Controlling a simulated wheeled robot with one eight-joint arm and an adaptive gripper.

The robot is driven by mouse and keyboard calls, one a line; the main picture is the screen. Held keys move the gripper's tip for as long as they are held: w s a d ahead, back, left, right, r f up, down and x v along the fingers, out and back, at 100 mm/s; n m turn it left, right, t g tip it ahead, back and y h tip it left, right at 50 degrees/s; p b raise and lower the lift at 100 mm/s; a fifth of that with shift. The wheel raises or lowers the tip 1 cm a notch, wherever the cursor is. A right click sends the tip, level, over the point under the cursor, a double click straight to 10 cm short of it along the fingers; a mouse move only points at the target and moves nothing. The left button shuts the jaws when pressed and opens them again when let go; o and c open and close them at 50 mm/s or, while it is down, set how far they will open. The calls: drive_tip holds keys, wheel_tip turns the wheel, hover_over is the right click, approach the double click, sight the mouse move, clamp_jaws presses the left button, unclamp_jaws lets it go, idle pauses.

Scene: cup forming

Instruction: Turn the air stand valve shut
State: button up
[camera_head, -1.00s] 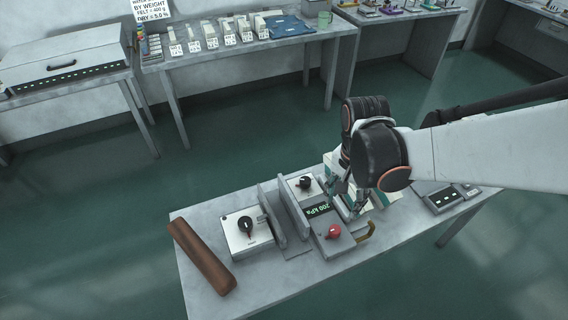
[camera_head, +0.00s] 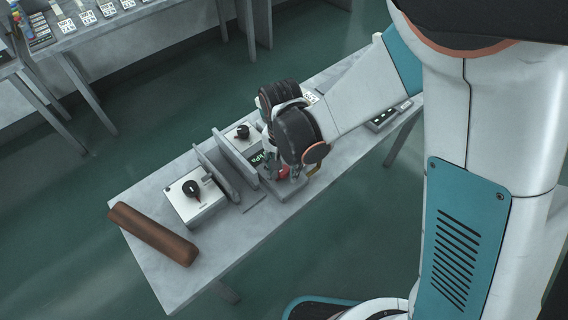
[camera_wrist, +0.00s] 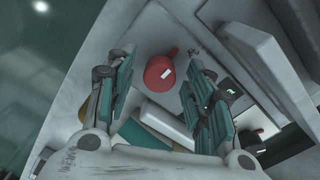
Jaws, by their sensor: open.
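The air stand (camera_head: 291,188) stands on the grey table, with a lit green pressure display (camera_head: 258,158), partly hidden by my gripper. Its red valve knob (camera_head: 283,173) shows between my fingers in the head view. My gripper (camera_wrist: 159,53) is open and points down over the stand. In the wrist view the round red knob (camera_wrist: 160,74), with a white mark and a short lever-like tab, lies between the two fingers. There is a gap on each side, so neither finger visibly touches it. I cannot tell how high the fingertips are above the knob.
Upright grey plates (camera_head: 216,172) stand left of the air stand. A box with a black dial (camera_head: 192,192) and a brown roll (camera_head: 155,232) lie further left. A black knob (camera_head: 243,131) is behind the display. A dark panel (camera_head: 382,119) sits at the right.

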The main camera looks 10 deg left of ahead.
drive_tip(key=c, duration=1.1)
drive_tip(key=shift+n, duration=0.3)
drive_tip(key=n+b, duration=0.1)
drive_tip(key=n, duration=0.2)
drive_tip(key=shift+n, duration=0.4)
drive_tip(key=n+b, duration=0.1)
drive_tip(key=n, duration=0.8)
drive_tip(key=shift+b, duration=0.3)
drive_tip(key=n, duration=0.4)
drive_tip(key=shift+n, duration=0.4)
